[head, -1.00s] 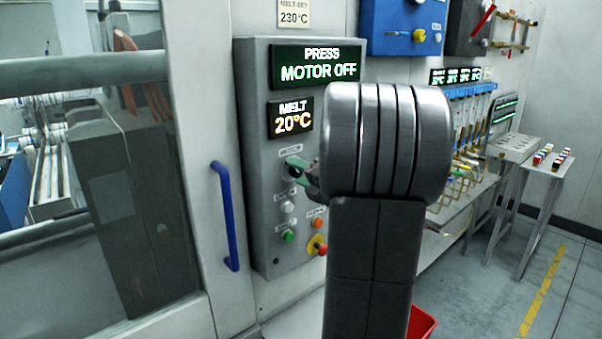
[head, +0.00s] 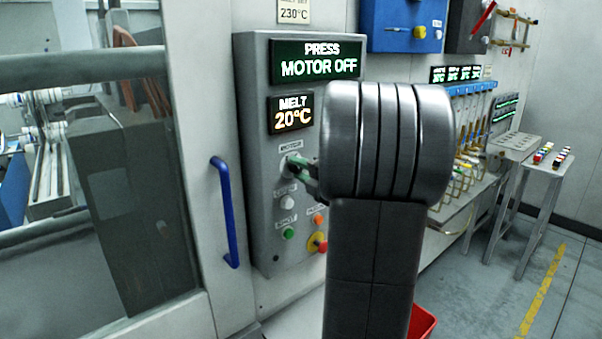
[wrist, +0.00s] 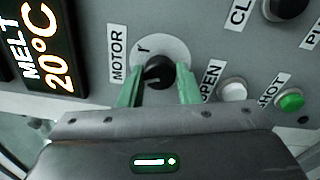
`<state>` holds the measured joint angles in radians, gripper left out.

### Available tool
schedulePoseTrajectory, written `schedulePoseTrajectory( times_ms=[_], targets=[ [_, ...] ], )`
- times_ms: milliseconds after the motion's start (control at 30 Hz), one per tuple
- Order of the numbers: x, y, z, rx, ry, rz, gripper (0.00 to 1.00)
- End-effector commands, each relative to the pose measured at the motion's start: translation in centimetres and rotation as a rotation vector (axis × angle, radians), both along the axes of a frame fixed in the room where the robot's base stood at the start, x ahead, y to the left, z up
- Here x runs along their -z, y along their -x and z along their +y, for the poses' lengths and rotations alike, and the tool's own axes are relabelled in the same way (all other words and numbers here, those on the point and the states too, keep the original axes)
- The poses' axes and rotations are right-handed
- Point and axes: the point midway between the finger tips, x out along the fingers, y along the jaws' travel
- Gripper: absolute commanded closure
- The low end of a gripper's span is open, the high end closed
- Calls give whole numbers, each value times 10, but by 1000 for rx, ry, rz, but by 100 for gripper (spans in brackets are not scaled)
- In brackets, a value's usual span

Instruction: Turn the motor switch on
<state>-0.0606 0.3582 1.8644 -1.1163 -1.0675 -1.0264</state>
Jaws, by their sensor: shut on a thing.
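The motor switch (wrist: 158,68) is a black knob on a pale round plate beside the MOTOR label in the wrist view. My gripper (wrist: 160,90) has its green fingers on either side of the knob, shut on it. In the head view my gripper (head: 301,169) reaches the grey control panel (head: 256,200) just below the MOTOR label, and the knob is mostly hidden there. The panel's upper display (head: 317,62) reads PRESS MOTOR OFF. The lower display (head: 291,113) reads MELT 20°C.
Below the switch are a white button (head: 287,204), a green button (head: 288,233), an orange button (head: 318,220) and a red knob on yellow (head: 319,243). A blue door handle (head: 225,212) is to the left. My arm covers the panel's right side.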

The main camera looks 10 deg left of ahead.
Motion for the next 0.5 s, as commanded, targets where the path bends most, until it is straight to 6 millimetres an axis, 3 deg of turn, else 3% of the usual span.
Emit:
schedulePoseTrajectory(
  times_ms=[500],
  targets=[
    [0, 0, 1, -1, -299, 384, 92]
  ],
)
